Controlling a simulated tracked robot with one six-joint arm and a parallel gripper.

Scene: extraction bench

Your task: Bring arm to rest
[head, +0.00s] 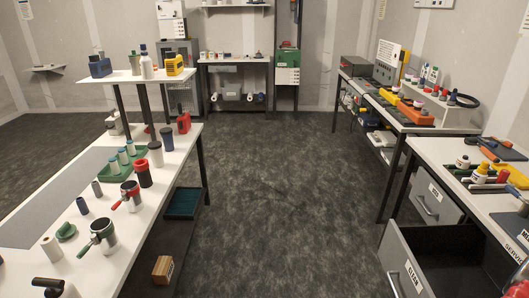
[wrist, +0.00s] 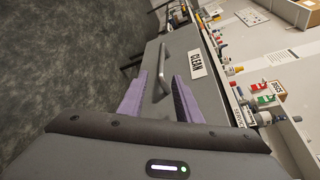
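My gripper (wrist: 160,79) shows in the wrist view with its two purple fingers spread apart and nothing held between them. Ahead of the fingers is the grey front of the drawer labelled CLEAN (wrist: 204,100). Its bar handle (wrist: 163,60) lies between the fingertips in the picture; I cannot tell how far off it is. In the head view the CLEAN drawer (head: 402,262) stands pulled open at the lower right, dark inside. My gripper and arm do not show in the head view.
A second drawer (head: 430,195) sticks out beyond the CLEAN one, under the right bench (head: 430,150). Bottles and tools crowd that bench's top. A left bench (head: 98,277) holds portafilters, cups and a green tray (head: 122,167). The dark floor (head: 285,200) between them is clear.

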